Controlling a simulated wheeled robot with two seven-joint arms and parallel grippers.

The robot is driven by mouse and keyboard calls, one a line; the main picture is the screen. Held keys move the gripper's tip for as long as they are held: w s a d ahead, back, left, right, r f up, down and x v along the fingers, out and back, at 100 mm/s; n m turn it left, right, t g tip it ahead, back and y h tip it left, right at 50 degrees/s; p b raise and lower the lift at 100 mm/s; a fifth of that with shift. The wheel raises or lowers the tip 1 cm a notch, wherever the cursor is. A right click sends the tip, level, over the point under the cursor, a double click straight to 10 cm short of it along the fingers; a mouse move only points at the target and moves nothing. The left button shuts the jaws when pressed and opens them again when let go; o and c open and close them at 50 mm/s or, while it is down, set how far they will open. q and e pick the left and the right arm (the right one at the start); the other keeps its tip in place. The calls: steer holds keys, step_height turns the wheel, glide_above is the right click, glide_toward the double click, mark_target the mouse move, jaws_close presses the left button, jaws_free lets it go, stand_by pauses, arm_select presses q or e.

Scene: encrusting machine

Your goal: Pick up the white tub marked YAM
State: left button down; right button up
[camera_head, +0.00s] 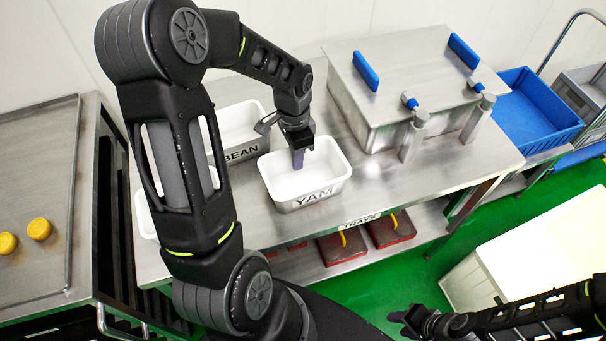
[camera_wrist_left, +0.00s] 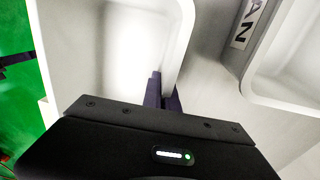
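The white tub marked YAM (camera_head: 318,194) is upright at the middle of the steel table, its label facing the front. My left gripper (camera_head: 298,158) points down at the tub's back rim, with a finger showing against the inside wall. In the left wrist view, the fingers of my left gripper (camera_wrist_left: 163,92) are close together, with the rim of the YAM tub (camera_wrist_left: 178,50) between them, so it looks shut on the rim. My right gripper (camera_head: 400,320) is low at the bottom right, away from the tub; its opening is unclear.
The white tub marked BEAN (camera_head: 240,152) stands behind and left of YAM. Another white tub (camera_head: 146,215) is partly hidden by my left arm. A steel machine box (camera_head: 400,75) with blue handles stands right. Red trays (camera_head: 342,250) lie on the lower shelf.

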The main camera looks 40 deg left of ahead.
arm_select(q)
step_height(320, 180, up, 10)
steer(key=shift+b, duration=0.5)
stand_by(0.6)
